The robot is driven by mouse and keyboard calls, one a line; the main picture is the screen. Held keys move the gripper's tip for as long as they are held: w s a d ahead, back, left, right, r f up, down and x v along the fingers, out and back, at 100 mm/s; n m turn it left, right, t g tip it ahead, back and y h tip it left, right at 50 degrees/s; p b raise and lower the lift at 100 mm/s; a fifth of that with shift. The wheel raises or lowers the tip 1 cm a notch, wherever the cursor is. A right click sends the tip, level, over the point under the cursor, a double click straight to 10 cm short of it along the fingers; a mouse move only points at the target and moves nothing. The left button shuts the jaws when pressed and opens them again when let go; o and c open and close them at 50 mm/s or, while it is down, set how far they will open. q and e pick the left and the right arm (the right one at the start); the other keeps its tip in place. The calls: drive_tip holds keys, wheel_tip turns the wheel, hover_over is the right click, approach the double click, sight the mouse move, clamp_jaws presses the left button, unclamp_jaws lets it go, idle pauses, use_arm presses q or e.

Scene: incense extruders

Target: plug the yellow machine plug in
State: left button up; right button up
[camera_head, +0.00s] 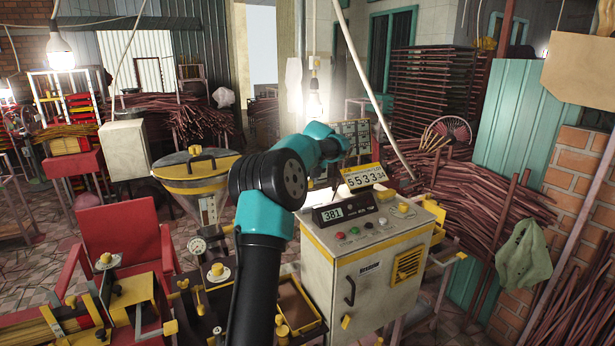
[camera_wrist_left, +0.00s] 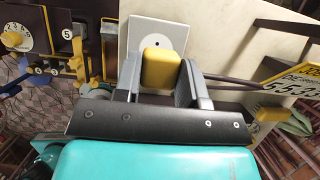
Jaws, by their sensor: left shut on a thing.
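The yellow machine plug (camera_wrist_left: 160,69) is in the left wrist view, held between the two grey jaws of my left gripper (camera_wrist_left: 161,62). A dark cable (camera_wrist_left: 235,83) runs off to the right from beside the jaws. Right beyond the plug is a pale square socket plate (camera_wrist_left: 146,27) with a dark round spot in its middle, just above the plug in the picture. I cannot tell whether the plug touches the plate. In the head view my teal and black left arm reaches away to the back, and its jaws and the plug are hidden.
A control cabinet (camera_head: 365,285) with buttons and number displays stands right of my arm. A metal hopper (camera_head: 193,172) and yellow-trimmed machine parts stand to its left. A red chair (camera_head: 112,236) is at the left. Bundles of incense sticks (camera_head: 480,190) fill the right back.

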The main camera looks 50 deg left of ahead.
use_arm(q)
drive_tip(key=shift+f, duration=2.1)
drive_tip(key=shift+f, duration=0.6)
idle(0.6)
drive_tip(key=o, duration=1)
drive_tip(key=shift+c, duration=0.2)
drive_tip(key=v, duration=1.7)
drive_tip(key=shift+r, duration=0.2)
drive_tip(key=shift+d, duration=0.1)
